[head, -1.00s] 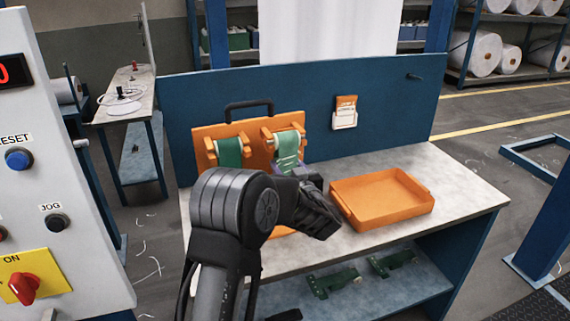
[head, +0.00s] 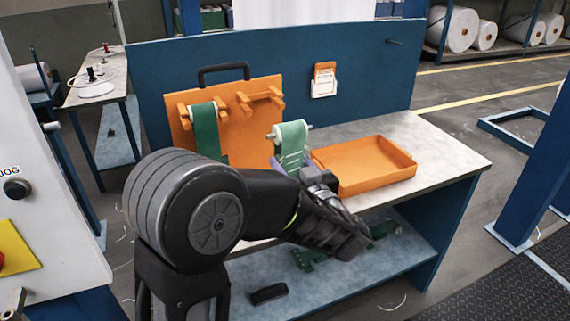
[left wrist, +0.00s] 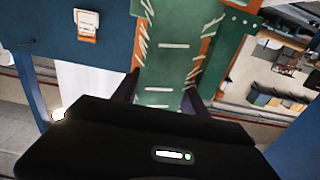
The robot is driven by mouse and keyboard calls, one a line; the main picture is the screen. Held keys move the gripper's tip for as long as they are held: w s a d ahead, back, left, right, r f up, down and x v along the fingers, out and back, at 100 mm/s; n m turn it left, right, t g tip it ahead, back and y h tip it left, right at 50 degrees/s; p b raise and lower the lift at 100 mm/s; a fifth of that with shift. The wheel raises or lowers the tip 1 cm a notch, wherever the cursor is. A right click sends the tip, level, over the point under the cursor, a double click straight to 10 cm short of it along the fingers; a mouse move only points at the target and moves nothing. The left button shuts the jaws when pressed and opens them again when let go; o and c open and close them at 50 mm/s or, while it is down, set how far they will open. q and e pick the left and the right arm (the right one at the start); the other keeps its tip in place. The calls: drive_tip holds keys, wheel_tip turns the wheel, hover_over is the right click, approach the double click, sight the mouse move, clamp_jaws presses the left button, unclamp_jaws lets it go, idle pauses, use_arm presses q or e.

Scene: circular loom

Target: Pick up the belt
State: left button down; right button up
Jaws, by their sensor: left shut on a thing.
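A light green belt (head: 291,140) with white marks hangs over a short pale rod, clear of the pegs and in front of the orange rack (head: 240,140). My left gripper (head: 283,163) is shut on it; the arm partly hides the grip. The left wrist view shows the belt (left wrist: 172,55) between the two fingers (left wrist: 164,95). A darker green belt (head: 206,132) hangs on the rack's left pegs. The rack's right pegs (head: 260,98) are bare. My right gripper is not in view.
An orange tray (head: 363,180) stands on the bench (head: 440,150) to the right of the held belt. A card holder (head: 323,80) is on the blue back panel. Green parts (head: 305,258) and a black item (head: 268,294) lie on the lower shelf.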

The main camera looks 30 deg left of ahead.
use_arm(q)
drive_tip(key=shift+s+d, duration=0.1)
drive_tip(key=shift+d, duration=0.05)
idle(0.5)
drive_tip(key=c, duration=1.1)
unclamp_jaws()
clamp_jaws()
drive_tip(key=shift+g, duration=0.4)
drive_tip(key=shift+w+d+p+x, duration=0.15)
drive_tip(key=shift+p+x, duration=0.45)
drive_tip(key=shift+x, duration=0.35)
drive_tip(key=shift+w+p+x, duration=0.1)
drive_tip(key=shift+p+x, duration=0.5)
drive_tip(key=shift+x, duration=0.3)
drive_tip(key=shift+w+d+p+x, duration=0.15)
drive_tip(key=shift+p+x, duration=0.45)
drive_tip(key=shift+x, duration=0.35)
